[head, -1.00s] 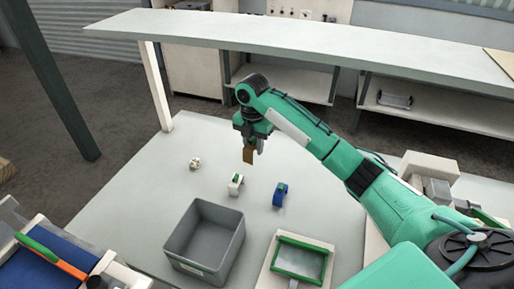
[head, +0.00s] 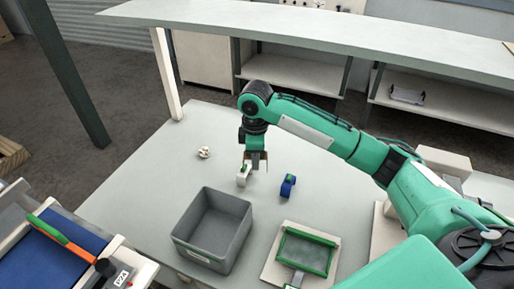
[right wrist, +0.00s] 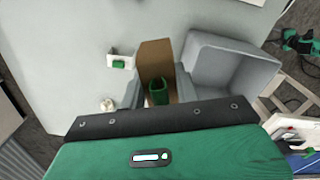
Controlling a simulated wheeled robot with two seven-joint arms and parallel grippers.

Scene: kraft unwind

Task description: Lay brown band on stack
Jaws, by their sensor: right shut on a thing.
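My right gripper (head: 254,163) is shut on a flat brown band (right wrist: 156,58), low over the table. The band shows between the two fingers in the right wrist view, with a green piece (right wrist: 158,92) in front of it; I cannot tell what that piece belongs to. In the head view a small white thing with a green top (head: 242,177) is just below and left of the fingertips; touching or apart I cannot tell. A blue thing with some green (head: 287,186) stands to the right. I cannot make out a clear stack. My left gripper is not in view.
A grey open bin (head: 213,232) stands in front on the table (head: 155,190). A green-framed tray (head: 308,252) is right of it. A small whitish item (head: 204,152) lies left of the gripper. A raised shelf (head: 300,35) runs behind.

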